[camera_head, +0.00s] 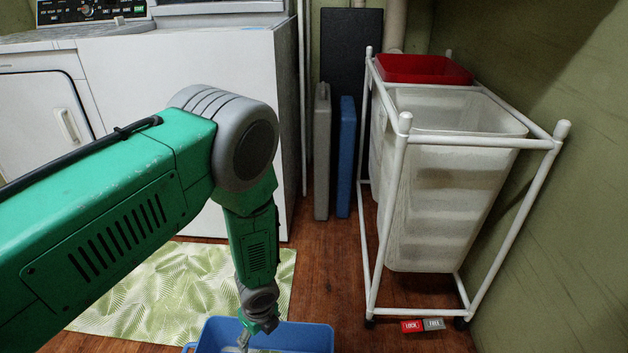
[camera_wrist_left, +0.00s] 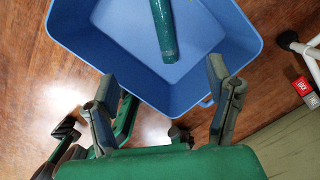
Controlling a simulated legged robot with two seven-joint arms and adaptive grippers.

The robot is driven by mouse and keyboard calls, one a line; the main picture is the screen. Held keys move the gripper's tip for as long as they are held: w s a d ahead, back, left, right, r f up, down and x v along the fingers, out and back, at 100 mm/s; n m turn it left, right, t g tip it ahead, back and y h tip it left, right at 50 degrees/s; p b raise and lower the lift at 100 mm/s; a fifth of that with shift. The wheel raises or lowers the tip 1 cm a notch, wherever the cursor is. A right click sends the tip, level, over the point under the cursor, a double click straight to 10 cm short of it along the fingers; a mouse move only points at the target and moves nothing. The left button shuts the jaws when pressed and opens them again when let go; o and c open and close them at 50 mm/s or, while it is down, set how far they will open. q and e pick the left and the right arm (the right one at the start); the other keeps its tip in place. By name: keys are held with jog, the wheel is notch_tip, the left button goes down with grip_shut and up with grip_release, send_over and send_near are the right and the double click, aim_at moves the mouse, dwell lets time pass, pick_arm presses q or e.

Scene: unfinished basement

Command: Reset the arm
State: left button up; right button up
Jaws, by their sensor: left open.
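My left arm, green with grey joints, comes in from the left in the head view and bends down to the floor area. My left gripper (camera_head: 246,340) is at the bottom edge there, over the left part of a blue bin (camera_head: 308,338). In the left wrist view the left gripper (camera_wrist_left: 162,90) has its two grey fingers spread wide with nothing between them. The blue bin (camera_wrist_left: 88,60) is beyond the fingers, with a green cylindrical thing (camera_wrist_left: 163,30) showing over its inside. My right gripper cannot be made out.
A white-framed laundry cart (camera_head: 400,180) with a pale hamper (camera_head: 450,190) and red bin (camera_head: 420,69) stands at right. A white machine (camera_head: 225,120) is behind my arm. A leaf-patterned mat (camera_head: 170,290) lies on the wood floor. Grey (camera_head: 322,150) and blue (camera_head: 345,155) panels lean behind.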

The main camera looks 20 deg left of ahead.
pick_arm(q)
jog(key=s+a+r+n+h, duration=0.1)
jog(key=s+r+n, duration=0.2)
jog(key=s+n, duration=0.8)
jog(key=s+a+r+n, duration=0.2)
jog(key=s+r+n, duration=0.2)
jog(key=s+n, duration=0.75)
notch_tip(320, 180, up, 17)
jog(key=p, duration=1.7)
jog(key=shift+w+d, duration=0.2)
jog(key=shift+d, duration=0.05)
